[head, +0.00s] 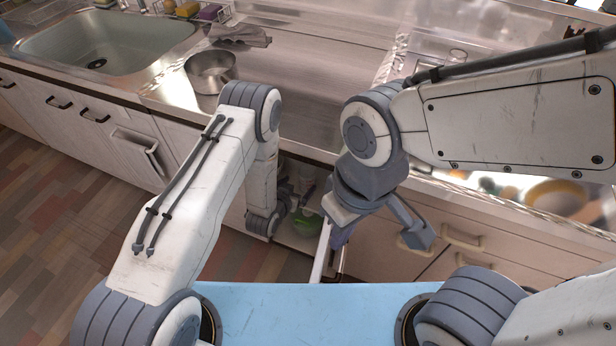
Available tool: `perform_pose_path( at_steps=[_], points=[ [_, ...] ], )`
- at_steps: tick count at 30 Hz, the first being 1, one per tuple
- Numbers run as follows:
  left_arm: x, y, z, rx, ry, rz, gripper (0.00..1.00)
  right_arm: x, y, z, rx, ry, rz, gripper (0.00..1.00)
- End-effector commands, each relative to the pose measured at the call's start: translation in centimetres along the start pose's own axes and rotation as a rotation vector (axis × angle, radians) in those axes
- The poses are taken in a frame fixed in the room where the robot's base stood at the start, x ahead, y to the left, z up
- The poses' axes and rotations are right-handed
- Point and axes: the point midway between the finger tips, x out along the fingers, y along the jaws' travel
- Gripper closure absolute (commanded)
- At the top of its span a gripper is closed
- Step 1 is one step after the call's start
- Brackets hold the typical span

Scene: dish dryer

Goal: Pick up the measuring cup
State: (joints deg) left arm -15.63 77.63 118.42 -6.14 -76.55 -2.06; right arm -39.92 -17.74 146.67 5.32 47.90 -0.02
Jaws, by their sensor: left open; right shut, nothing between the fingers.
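I cannot make out a measuring cup for certain. A green bowl-like thing (306,222) is low inside the open cabinet below the counter, with pale, unclear things above it. My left gripper (305,196) is open at the cabinet opening, close above the green thing, and is partly hidden by my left wrist. I cannot tell whether it touches anything. My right gripper (341,236) is shut and empty, beside the edge of the open white cabinet door (322,252), in front of the cabinet fronts.
Open floor (60,230) is at the left.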

Motion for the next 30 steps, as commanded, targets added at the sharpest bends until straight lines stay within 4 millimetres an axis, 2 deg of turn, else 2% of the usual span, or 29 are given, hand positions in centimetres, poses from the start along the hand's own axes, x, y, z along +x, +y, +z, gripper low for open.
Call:
perform_pose_path(
  at_steps=[8, 17, 24, 30],
  points=[
    [3.7, -0.2, 0.4, -0.004, 0.017, -0.003, 0.00, 0.8, 0.1, 0.1, 0.000, 0.000, 0.000, 1.00],
    [6.4, 0.2, 0.0, -0.001, 0.016, 0.000, 0.00, 1.1, 0.1, 0.1, 0.000, 0.000, 0.000, 1.00],
    [9.8, 0.6, -0.6, -0.002, 0.016, 0.000, 0.00, 1.8, 0.1, 0.1, 0.000, 0.000, 0.000, 1.00],
    [10.5, 0.6, -0.6, -0.002, 0.013, 0.000, 0.00, 1.8, 0.1, 0.1, 0.000, 0.000, 0.000, 1.00]
  ],
)
